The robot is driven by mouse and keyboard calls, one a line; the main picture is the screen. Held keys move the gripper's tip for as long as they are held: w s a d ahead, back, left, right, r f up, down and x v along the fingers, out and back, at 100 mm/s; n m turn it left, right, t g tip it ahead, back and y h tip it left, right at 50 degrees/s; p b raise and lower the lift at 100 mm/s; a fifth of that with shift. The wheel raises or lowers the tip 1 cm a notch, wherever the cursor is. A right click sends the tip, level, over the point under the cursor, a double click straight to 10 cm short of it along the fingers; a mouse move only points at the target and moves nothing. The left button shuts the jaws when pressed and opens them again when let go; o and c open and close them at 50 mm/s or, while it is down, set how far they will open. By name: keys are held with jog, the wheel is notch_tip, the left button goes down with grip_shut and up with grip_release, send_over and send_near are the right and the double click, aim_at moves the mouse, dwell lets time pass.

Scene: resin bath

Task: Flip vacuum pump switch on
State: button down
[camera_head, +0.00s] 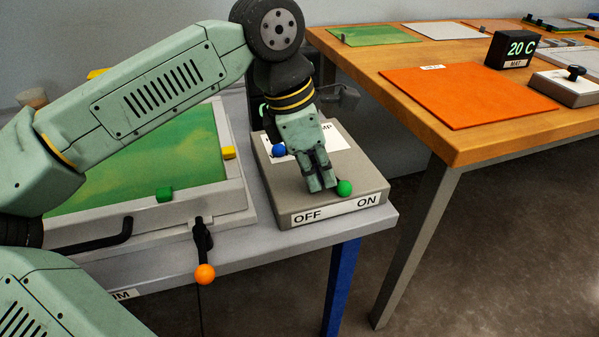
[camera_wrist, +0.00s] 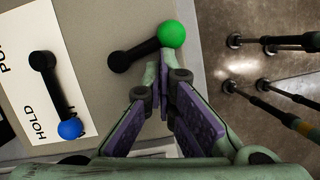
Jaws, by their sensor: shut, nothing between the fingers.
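The grey pump box (camera_head: 362,180) has OFF and ON labels on its front face. Its switch is a black lever (camera_wrist: 135,54) with a green knob (camera_head: 344,187); the knob also shows in the wrist view (camera_wrist: 171,34). The lever points toward the box front and leans somewhat to the ON side. My gripper (camera_head: 322,188) is shut and empty, pointing down over the box. Its fingertips are close beside the lever and knob, on the OFF side. I cannot tell whether they touch. In the head view my gripper hides most of the lever.
A second lever with a blue knob (camera_head: 279,150) stands on the same box by a HOLD label. Left is a tray (camera_head: 233,190) with a green sheet, and an orange-knobbed lever (camera_head: 204,273). A wooden table (camera_head: 450,145) with an orange mat stands right, across a floor gap.

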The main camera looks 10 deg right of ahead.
jog(key=shift+s+d+f+n+t+b, duration=0.1)
jog(key=shift+d+n+t+b, duration=0.25)
jog(key=shift+n, duration=0.55)
jog(key=shift+d, duration=0.15)
jog(key=shift+d+b, duration=0.1)
jog(key=shift+b, duration=0.2)
